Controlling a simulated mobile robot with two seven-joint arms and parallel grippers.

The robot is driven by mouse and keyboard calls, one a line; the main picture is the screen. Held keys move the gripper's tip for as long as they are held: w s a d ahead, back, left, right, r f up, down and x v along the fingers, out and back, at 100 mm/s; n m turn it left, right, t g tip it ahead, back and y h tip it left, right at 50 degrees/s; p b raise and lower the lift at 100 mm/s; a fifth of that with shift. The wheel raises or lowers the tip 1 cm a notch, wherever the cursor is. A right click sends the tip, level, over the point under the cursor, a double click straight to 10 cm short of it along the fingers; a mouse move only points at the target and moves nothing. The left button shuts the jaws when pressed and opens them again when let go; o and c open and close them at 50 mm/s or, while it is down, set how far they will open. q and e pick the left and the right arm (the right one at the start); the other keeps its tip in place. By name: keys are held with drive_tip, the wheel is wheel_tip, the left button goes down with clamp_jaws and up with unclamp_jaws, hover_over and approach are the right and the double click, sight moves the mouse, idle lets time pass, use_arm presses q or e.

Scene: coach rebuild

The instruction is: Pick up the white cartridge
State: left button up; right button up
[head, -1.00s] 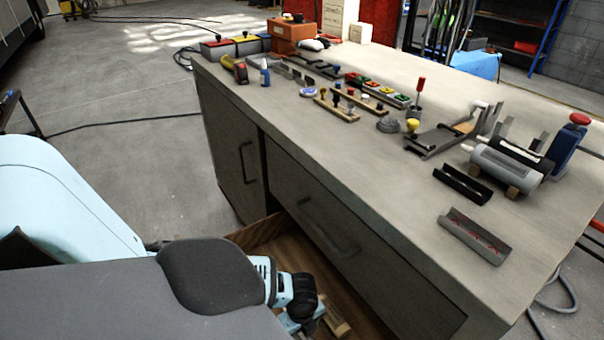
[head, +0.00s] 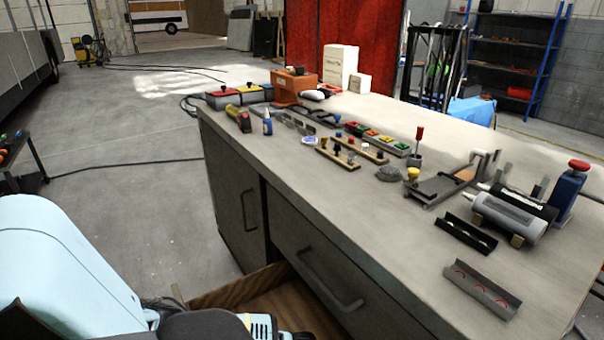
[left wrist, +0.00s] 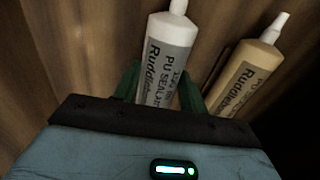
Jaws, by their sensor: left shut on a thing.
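The white cartridge (left wrist: 168,62) has a pale nozzle and dark "PU SEALANT" lettering. In the left wrist view it stands between the green fingers of my left gripper (left wrist: 160,92), which is shut on it. A tan cartridge (left wrist: 247,75) with a white nozzle lies just to its right, apart from the fingers. Both are against brown wood, the inside of the open drawer (head: 240,287). In the head view my left arm reaches to the bottom edge, and its gripper and the cartridges are out of frame. My right gripper is in neither view.
The grey bench (head: 400,240) stands over the drawer, its front edge close to my left arm. On its right part are a grey cylinder (head: 507,217), a black channel (head: 466,233) and a grey channel (head: 482,288). Small tools and bins line the back left. Open floor lies left of the bench.

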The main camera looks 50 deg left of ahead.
use_arm(q)
drive_tip(key=shift+r, duration=0.15)
